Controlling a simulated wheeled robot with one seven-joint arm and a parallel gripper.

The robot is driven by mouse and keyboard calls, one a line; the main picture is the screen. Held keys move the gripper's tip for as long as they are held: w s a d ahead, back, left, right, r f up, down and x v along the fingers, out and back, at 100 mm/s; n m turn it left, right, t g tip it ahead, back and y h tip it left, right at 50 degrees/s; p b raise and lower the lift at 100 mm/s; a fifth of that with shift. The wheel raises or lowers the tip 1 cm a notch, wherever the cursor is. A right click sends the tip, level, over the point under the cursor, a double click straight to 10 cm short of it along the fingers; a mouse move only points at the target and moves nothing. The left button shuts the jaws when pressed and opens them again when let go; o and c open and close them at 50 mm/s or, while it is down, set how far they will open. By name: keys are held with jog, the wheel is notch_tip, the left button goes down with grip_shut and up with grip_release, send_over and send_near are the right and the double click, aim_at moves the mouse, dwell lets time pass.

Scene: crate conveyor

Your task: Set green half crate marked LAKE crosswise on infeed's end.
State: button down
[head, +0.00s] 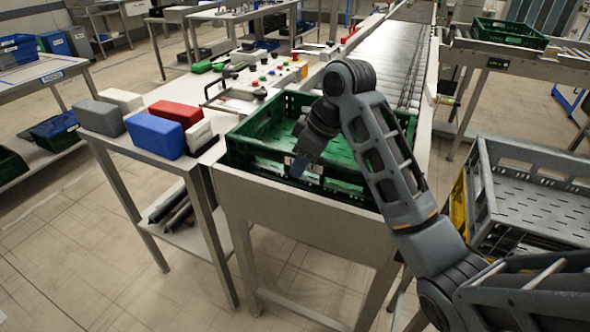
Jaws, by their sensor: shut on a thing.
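A green open crate (254,164) is at the near end of the roller conveyor (385,55), its long near wall running across the conveyor's width. I cannot tell whether its base rests fully on the conveyor. My gripper (300,168) reaches down over the crate and is shut on its near wall. A small pale label shows beside the fingers, but no lettering can be read. My arm hides the crate's right part and some of its inside.
A side table with a blue box (155,136), a red box (175,113) and grey and white boxes adjoins on the left. A grey crate (535,190) stands at the right. Another green crate (508,33) sits on the far right conveyor. The rollers behind the held crate look clear.

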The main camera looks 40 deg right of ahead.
jog(key=shift+f, duration=0.15)
jog(key=c, duration=1)
grip_release()
jog(key=shift+s+d+r, duration=0.1)
jog(key=shift+s+r, duration=0.05)
jog(key=shift+r, duration=0.45)
jog(key=p+v, duration=0.5)
jog(key=v, duration=0.4)
jog(key=shift+d+p, duration=0.1)
jog(key=shift+p, duration=0.3)
jog(key=shift+b+v, duration=0.3)
jog(key=shift+v, duration=0.75)
